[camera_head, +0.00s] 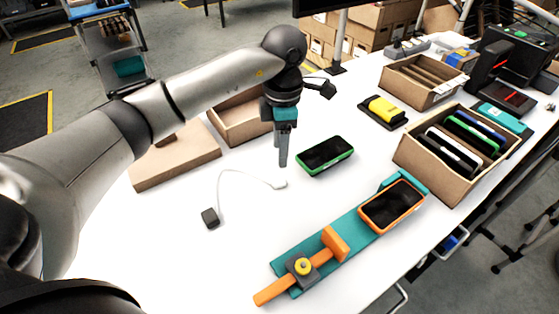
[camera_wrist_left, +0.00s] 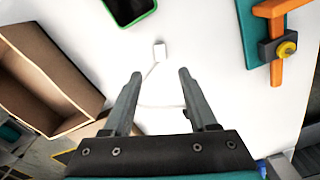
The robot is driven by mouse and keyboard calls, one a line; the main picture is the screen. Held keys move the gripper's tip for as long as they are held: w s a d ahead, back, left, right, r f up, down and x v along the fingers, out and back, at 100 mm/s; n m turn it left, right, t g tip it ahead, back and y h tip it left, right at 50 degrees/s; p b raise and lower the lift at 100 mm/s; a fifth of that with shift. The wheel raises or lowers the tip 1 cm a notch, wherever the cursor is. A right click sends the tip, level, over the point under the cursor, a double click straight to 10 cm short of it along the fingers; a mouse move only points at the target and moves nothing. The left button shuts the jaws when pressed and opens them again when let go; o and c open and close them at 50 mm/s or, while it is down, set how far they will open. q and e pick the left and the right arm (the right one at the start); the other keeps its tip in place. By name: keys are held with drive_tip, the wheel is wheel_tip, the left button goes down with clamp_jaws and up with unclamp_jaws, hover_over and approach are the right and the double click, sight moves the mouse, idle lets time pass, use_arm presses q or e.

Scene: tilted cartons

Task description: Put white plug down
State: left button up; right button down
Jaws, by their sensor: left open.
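The white plug (camera_head: 280,184) lies on the white table (camera_head: 240,260), its thin white cable curving left to a small dark block (camera_head: 210,218). It also shows in the left wrist view (camera_wrist_left: 159,51), just beyond the fingertips and between their lines. My left gripper (camera_head: 283,164) points down close to the plug. Its fingers are apart with nothing between the tips, as the left wrist view (camera_wrist_left: 160,74) shows. My right gripper is not in view.
A green-framed phone (camera_head: 325,155) lies right of the gripper. A teal fixture (camera_head: 355,232) with an orange clamp (camera_head: 335,245) and an orange-framed phone (camera_head: 393,206) is at front right. Open cartons (camera_head: 240,117) stand behind, and another (camera_head: 430,163) holds several devices. The table's front middle is clear.

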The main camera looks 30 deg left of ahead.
use_arm(q)
drive_tip(key=shift+r, duration=1.25)
